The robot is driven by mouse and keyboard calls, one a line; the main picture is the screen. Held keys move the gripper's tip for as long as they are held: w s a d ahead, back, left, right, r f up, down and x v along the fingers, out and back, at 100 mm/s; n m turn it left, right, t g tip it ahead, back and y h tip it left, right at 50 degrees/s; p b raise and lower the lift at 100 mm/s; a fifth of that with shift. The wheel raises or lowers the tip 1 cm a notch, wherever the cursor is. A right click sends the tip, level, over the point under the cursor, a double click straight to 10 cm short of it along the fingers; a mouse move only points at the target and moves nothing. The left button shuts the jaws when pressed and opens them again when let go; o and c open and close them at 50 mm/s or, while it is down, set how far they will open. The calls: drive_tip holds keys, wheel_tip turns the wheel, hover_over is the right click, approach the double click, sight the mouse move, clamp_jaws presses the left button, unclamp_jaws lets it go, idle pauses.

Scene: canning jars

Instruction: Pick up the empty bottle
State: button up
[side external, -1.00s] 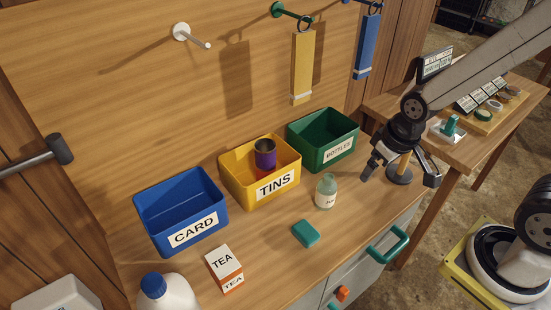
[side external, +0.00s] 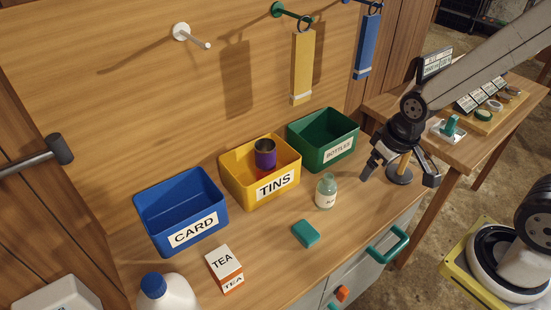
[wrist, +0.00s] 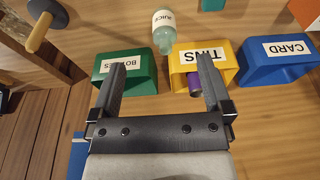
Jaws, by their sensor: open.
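The empty bottle (side external: 326,192) is a small pale green, see-through bottle with a white label. It stands upright on the bench in front of the yellow and green bins. In the wrist view the bottle (wrist: 163,30) is at the top, beyond the fingertips, and its label reads JUICE. My gripper (side external: 400,178) is open and empty to the right of the bottle, apart from it. In the wrist view my gripper (wrist: 163,75) has its two fingers spread with nothing held between them.
A blue CARD bin (side external: 182,207), a yellow TINS bin (side external: 232,187) holding a purple tin (side external: 265,155), and a green BOTTLES bin (side external: 322,128) line the back. A wooden-handled item (side external: 399,172) stands beside my gripper. A teal sponge-like block (side external: 306,233) and TEA box (side external: 224,268) lie in front.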

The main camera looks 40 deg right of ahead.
drive_tip(key=w+m, duration=0.2)
drive_tip(key=m+g, duration=0.2)
drive_tip(key=m, duration=1.3)
hover_over(328, 185)
drive_tip(key=f, duration=0.5)
drive_tip(key=d+f, duration=0.1)
drive_tip(key=f, duration=0.2)
drive_tip(key=shift+w+f, duration=0.25)
drive_tip(key=shift+w, duration=0.05)
drive_tip(key=shift+w+f+m+g, duration=0.3)
drive_tip(key=shift+f+m, duration=0.05)
drive_tip(key=shift+m, duration=0.15)
drive_tip(key=shift+f, duration=0.1)
drive_tip(key=shift+f, duration=1.2)
drive_tip(key=shift+f, duration=0.1)
drive_tip(key=shift+s+f, duration=0.1)
drive_tip(key=shift+f, duration=2.4)
drive_tip(key=shift+c, duration=0.2)
